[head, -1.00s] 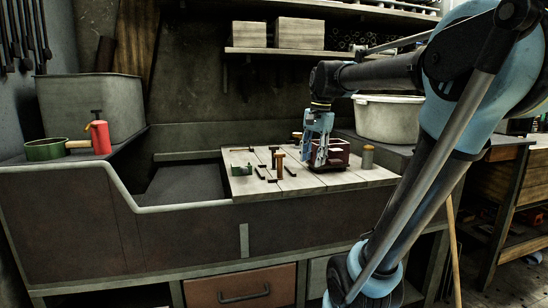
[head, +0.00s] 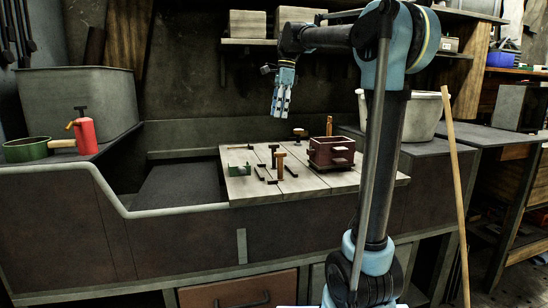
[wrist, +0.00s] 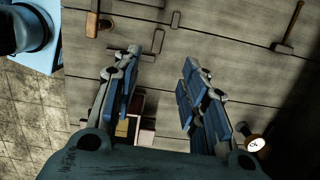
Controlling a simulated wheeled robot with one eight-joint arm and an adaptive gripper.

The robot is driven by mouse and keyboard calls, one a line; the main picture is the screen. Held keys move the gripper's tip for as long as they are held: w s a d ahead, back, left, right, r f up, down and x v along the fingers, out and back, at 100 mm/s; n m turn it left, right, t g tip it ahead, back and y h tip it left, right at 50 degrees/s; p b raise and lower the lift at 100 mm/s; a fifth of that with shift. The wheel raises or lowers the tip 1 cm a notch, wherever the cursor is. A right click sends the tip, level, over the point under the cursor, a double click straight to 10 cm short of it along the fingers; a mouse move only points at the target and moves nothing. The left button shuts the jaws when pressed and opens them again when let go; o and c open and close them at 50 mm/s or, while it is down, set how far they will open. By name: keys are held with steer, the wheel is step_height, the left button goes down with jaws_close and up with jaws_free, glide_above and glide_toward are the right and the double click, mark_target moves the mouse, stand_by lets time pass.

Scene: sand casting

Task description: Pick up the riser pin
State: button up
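A light wooden pin (head: 280,163) stands upright on the plank board, left of the dark red flask (head: 331,152). Another slim wooden pin (head: 329,125) rises at the flask's far side; I cannot tell whether it is in or behind it. I cannot tell for sure which is the riser pin. My gripper (head: 280,112) hangs above the back of the board, clear of everything. In the wrist view its fingers (wrist: 160,72) are spread with nothing held. The flask shows partly behind the left finger in the wrist view (wrist: 147,138).
The board (head: 240,188) holds a small green piece (head: 240,171), several dark tools and a dark knobbed tool (head: 299,134) at the back. A red can (head: 84,130) and green pan (head: 32,150) stand left. My arm hides the board's right part; a broomstick (head: 458,180) leans right.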

mark_target(274, 148)
steer(key=f, duration=0.5)
steer(key=a+f, duration=0.1)
steer(key=f, duration=0.4)
steer(key=a+f, duration=0.1)
steer(key=f, duration=0.4)
steer(key=shift+s, duration=0.4)
steer(key=shift+r, duration=0.1)
jaws_close()
